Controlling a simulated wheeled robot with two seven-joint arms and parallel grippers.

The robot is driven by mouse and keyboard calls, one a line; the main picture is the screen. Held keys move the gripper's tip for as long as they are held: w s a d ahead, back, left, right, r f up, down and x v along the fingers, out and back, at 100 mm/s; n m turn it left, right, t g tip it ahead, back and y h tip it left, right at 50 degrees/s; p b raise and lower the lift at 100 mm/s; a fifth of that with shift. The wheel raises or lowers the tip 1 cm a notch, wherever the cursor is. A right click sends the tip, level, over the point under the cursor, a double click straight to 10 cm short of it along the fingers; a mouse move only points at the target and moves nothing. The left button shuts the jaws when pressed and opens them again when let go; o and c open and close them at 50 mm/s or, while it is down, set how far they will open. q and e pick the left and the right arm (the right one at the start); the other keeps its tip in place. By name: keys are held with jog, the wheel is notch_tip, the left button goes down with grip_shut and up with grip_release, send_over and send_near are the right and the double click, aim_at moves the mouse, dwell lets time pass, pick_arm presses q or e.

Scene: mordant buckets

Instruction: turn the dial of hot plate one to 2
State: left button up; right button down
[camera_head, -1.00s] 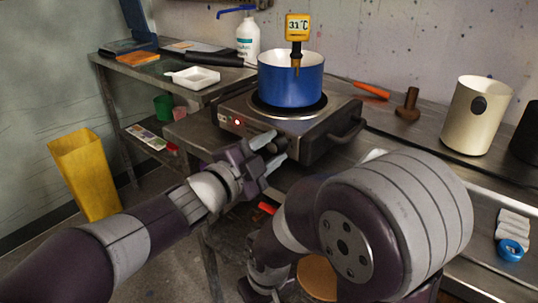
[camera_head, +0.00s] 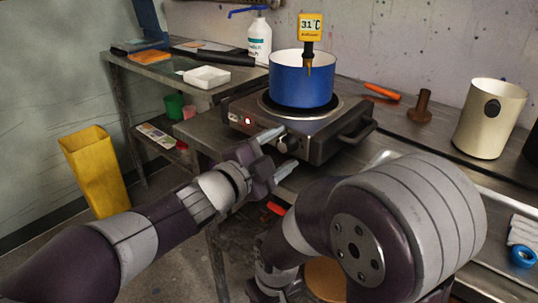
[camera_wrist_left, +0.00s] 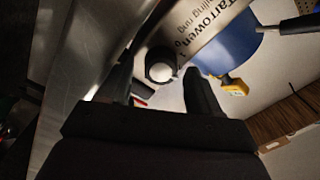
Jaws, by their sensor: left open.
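Hot plate one appears to be the steel unit (camera_head: 318,150) on the bench, with a lit red light on its front panel. Its dial (camera_head: 289,143) is a dark round knob on that panel; in the left wrist view the knob (camera_wrist_left: 160,68) shows a pale face. My left gripper (camera_head: 281,151) is open in front of the panel, its fingers on either side of the dial. In the left wrist view the gripper (camera_wrist_left: 157,82) has a gap beside the knob. The dial's pointer setting is too small to tell.
A blue pot (camera_head: 302,80) stands on the hot plate, with a yellow thermometer (camera_head: 310,27) reading 31°C. A cream container (camera_head: 490,120) stands right. My right arm fills the lower right.

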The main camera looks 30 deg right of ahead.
pick_arm(q)
jog(key=p+v, duration=0.1)
jog(key=v, duration=1.1)
jog(key=shift+a+p, duration=0.25)
jog(key=shift+p, duration=0.15)
jog(key=shift+s+f, duration=0.1)
